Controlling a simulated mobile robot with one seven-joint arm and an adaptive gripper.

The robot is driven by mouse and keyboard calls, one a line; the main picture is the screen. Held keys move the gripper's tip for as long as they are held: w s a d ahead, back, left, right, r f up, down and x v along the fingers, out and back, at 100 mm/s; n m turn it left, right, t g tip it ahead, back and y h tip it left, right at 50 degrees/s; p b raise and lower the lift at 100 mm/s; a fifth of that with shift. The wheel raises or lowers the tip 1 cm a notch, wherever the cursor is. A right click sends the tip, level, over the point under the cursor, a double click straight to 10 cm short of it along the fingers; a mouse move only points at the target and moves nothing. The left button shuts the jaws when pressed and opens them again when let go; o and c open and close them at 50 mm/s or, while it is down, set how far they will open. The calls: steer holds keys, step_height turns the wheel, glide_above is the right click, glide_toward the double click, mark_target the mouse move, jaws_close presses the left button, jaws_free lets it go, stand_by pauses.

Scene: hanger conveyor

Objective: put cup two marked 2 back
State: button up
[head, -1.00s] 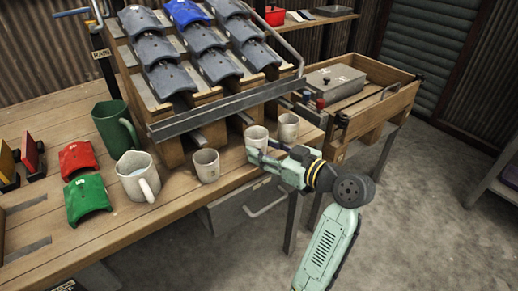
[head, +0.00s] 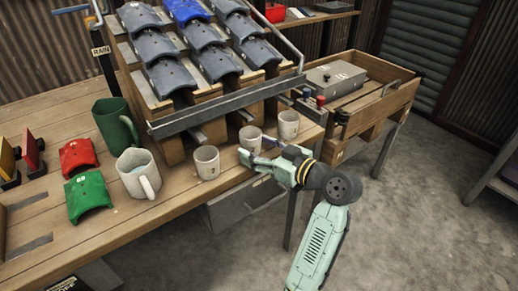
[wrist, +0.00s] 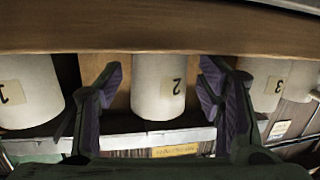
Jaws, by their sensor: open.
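Cup two (head: 250,137) is a small off-white cup standing upright on the bench, the middle of three similar cups. In the wrist view its mark 2 (wrist: 177,87) shows upside down, with the cup centred between my fingers. My gripper (head: 256,152) is open at the near side of cup two, one finger to each side with a gap in the wrist view (wrist: 160,100). The fingers do not appear to touch the cup. I cannot tell how deep it lies between them.
The cup marked 1 (wrist: 25,90) and the cup marked 3 (wrist: 268,85) flank it. A large white mug (head: 136,173) and green mug (head: 115,122) stand to the left. A sloped rack of grey tiles (head: 205,45) rises behind. The floor at right is clear.

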steer(key=shift+r+p, duration=0.3)
steer(key=b+v, duration=0.2)
steer(key=v, duration=1)
